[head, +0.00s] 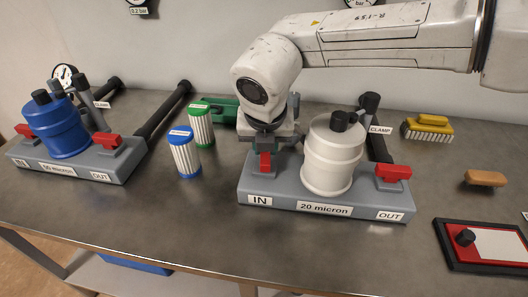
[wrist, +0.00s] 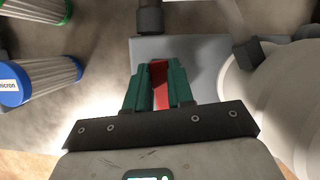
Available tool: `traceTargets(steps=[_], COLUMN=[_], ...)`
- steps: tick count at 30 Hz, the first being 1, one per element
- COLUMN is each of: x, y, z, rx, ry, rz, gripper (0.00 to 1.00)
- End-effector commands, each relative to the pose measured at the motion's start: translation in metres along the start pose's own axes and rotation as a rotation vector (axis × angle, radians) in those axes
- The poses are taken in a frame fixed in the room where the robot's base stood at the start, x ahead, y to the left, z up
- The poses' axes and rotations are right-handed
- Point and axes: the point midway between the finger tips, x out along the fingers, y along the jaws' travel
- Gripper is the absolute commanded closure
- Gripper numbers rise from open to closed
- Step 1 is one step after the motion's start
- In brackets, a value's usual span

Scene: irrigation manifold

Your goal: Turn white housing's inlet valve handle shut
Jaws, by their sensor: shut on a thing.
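The white housing (head: 333,158) stands on a grey base labelled "IN", "20 micron" and "OUT" in the head view. Its red inlet valve handle (head: 265,162) is on the left, above the "IN" label. My gripper (head: 266,150) reaches down over that handle from behind and is shut on it. In the wrist view the red handle (wrist: 160,84) lies lengthwise up the picture between my two green fingers (wrist: 160,92). The fingers hide its sides. The red outlet handle (head: 392,172) on the right lies roughly left to right.
A blue housing (head: 57,128) on its own base stands at left. Blue-ended (head: 185,155) and green-ended (head: 201,127) filter cartridges stand between the bases.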

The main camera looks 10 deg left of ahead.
Motion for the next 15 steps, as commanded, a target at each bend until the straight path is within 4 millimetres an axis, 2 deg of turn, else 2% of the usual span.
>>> traceTargets(steps=[6,15], x=[0.0014,-0.0003], y=[-0.0010,-0.0022], z=[0.0000,0.0006], rx=[0.096,0.147], ry=[-0.002,-0.001], rz=[-0.039,-0.060], gripper=[1.00,1.00])
